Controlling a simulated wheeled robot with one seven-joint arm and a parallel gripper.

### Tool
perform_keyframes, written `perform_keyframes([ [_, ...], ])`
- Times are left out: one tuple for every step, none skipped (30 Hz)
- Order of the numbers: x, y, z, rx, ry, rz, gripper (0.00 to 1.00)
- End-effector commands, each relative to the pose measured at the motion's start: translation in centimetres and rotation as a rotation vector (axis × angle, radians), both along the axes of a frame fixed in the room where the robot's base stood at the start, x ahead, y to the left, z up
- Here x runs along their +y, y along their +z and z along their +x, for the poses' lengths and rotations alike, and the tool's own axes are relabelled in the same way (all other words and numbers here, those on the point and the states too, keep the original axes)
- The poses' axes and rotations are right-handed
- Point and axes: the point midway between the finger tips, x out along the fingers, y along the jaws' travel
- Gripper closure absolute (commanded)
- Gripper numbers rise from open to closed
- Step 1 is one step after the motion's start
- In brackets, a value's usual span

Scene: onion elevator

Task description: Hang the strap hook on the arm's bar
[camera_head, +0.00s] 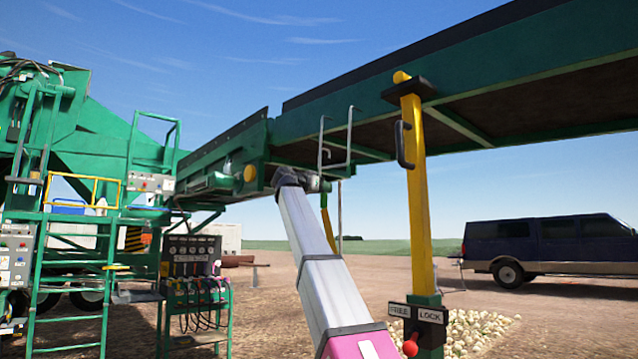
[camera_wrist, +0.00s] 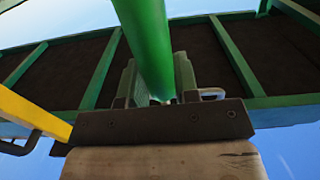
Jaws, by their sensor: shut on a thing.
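My gripper (camera_head: 318,184) is at the far end of my silver arm, below the green conveyor arm (camera_head: 460,85). A yellow strap (camera_head: 327,228) hangs below the gripper. I cannot tell whether the hook touches any bar. In the wrist view a thick green tube (camera_wrist: 148,40) runs down toward my gripper (camera_wrist: 156,90). A small metal loop (camera_wrist: 213,95) shows beside it. The grasp itself is hard to see.
A yellow post (camera_head: 415,190) with a dark handle stands right of my arm, with a FREE/LOCK plate (camera_head: 418,313) and red knob. Green machinery (camera_head: 75,200) and a hose stand (camera_head: 195,290) are at left. A dark van (camera_head: 550,248) is parked behind at right.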

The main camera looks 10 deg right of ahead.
Motion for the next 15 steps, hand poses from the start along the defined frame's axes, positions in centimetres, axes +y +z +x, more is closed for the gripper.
perform_keyframes([
  [-0.3, 0.1, 0.3, -0.001, 0.0, -0.001, 1.0],
  [-0.5, 0.1, 0.4, -0.001, 0.0, -0.001, 1.0],
  [-0.7, 0.1, 0.5, -0.001, 0.0, -0.001, 1.0],
  [-0.9, 0.1, 0.7, -0.001, 0.0, -0.001, 1.0],
  [-1.1, 0.1, 0.8, 0.0, -0.001, -0.001, 1.0],
  [-1.3, 0.1, 0.9, 0.0, -0.001, -0.001, 1.0],
  [-1.5, 0.1, 1.0, 0.0, -0.001, -0.001, 1.0],
  [-1.7, 0.1, 1.1, 0.0, -0.001, -0.001, 1.0],
  [-1.9, 0.1, 1.3, 0.0, -0.001, -0.001, 1.0],
  [-2.0, 0.0, 1.4, 0.0, -0.001, -0.001, 1.0],
  [-2.2, 0.1, 1.5, 0.0, -0.001, -0.001, 1.0],
  [-2.4, 0.1, 1.7, 0.0, -0.001, -0.001, 1.0],
  [-2.6, 0.0, 1.8, 0.0, -0.001, -0.001, 1.0],
  [-2.8, 0.0, 1.9, 0.0, -0.001, -0.001, 1.0],
  [-3.0, 0.0, 2.0, 0.0, -0.001, -0.001, 1.0],
])
